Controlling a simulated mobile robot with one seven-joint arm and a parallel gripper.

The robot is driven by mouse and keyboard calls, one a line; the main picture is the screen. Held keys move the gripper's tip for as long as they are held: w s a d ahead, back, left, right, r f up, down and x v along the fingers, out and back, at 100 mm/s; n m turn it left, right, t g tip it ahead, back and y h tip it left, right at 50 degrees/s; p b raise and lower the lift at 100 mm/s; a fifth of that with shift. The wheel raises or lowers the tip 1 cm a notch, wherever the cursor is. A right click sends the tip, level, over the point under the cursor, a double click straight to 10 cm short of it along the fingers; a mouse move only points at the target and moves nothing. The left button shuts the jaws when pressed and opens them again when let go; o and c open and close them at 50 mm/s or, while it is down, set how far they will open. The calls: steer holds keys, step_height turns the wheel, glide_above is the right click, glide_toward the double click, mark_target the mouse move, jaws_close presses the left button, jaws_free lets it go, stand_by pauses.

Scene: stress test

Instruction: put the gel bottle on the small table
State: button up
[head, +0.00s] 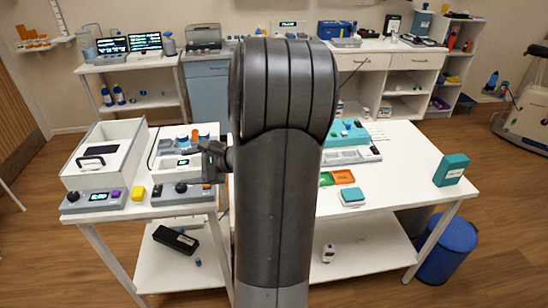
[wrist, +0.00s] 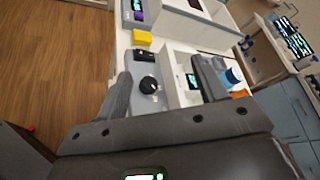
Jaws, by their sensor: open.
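A small white bottle with a dark label (head: 328,253) stands on the lower shelf under the right-hand table; it may be the gel bottle, but its label is unreadable. A small left-hand white table (head: 228,205) carries devices; I cannot tell whether it is the task's small table. My gripper (head: 210,162) is above this table, partly hidden by my arm. In the wrist view my gripper (wrist: 165,85) is open, with a black-knobbed device (wrist: 148,85) seen between and beyond its fingers. No bottle is between them.
The right-hand white table (head: 415,160) holds a teal box (head: 451,169), coloured trays and a device. A blue bin (head: 447,248) stands beside it. Open wood floor (head: 505,220) lies at right.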

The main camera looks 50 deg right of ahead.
steer(key=s+d+f+m+t+h, duration=0.2)
steer(key=s+d+f+m+h, duration=0.3)
steer(key=d, duration=0.6)
steer(key=s+d+m+t+h, duration=0.1)
steer(key=d+m+t+h, duration=0.15)
steer(key=d+m, duration=0.55)
steer(key=s+d+f+m+g+h, duration=0.1)
steer(key=s+d+f+m+h, duration=0.25)
steer(key=s+d, duration=0.35)
steer(key=s+d+f+m+g+h, duration=0.25)
steer(key=s+d+m+h, duration=0.2)
steer(key=d, duration=0.35)
steer(key=shift+n+t+h, duration=0.3)
steer(key=shift+t+h, duration=0.05)
steer(key=shift+t, duration=0.15)
steer(key=f, duration=0.7)
steer(key=shift+w+f, duration=0.3)
steer(key=shift+w+d+r, duration=0.1)
steer(key=shift+w+d, duration=0.15)
steer(key=shift+w, duration=0.15)
steer(key=x, duration=0.6)
steer(key=shift+w+d, duration=0.2)
steer(key=shift+c, duration=0.4)
